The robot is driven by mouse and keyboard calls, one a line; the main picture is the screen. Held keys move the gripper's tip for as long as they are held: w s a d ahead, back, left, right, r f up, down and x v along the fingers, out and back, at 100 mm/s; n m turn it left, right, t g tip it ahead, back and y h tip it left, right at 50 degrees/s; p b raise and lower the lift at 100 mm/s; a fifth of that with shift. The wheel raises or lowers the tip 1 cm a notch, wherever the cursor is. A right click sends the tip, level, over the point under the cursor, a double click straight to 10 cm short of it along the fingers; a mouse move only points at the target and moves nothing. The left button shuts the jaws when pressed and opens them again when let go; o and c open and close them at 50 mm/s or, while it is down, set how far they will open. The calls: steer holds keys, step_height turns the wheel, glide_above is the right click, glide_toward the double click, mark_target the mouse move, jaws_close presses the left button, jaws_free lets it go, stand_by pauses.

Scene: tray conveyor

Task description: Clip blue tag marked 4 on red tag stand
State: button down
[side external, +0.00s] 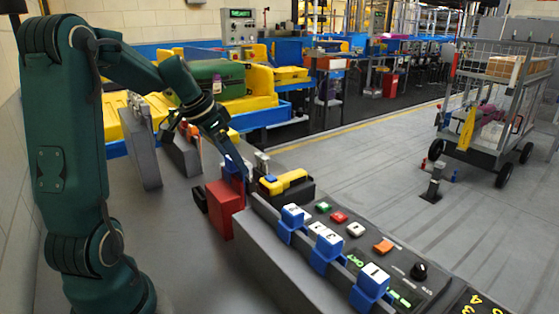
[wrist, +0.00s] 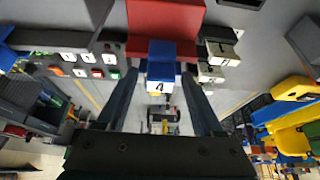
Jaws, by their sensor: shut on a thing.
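The blue tag marked 4 (wrist: 158,72) is between the fingers of my gripper (wrist: 159,82) in the wrist view, its white numbered face toward the camera. My gripper (side external: 238,168) is shut on it. The red tag stand (wrist: 165,22) is directly beyond the tag in the wrist view, and the tag overlaps its edge. In the side view the red tag stand (side external: 224,210) is just below my fingertips. The fingers mostly hide the tag there. I cannot tell whether the tag touches the stand or is clipped on it.
Several blue tags with white faces (side external: 327,242) sit along a grey rail (side external: 262,250) to the right. A panel with coloured buttons (side external: 339,216) lies behind them. A yellow and black object (side external: 283,183) stands close to the right of the stand. A wire cart (side external: 490,110) is farther away.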

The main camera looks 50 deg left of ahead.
steer(key=shift+f, duration=0.2)
jaws_free()
steer(key=s+d+r+m, duration=0.1)
steer(key=d+r+m, duration=0.2)
steer(key=d+r, duration=0.55)
steer(key=s+d+f+n, duration=0.3)
steer(key=s+d+f, duration=0.4)
steer(key=s+d, duration=0.4)
steer(key=shift+s+d, duration=0.15)
steer(key=shift+d, duration=0.1)
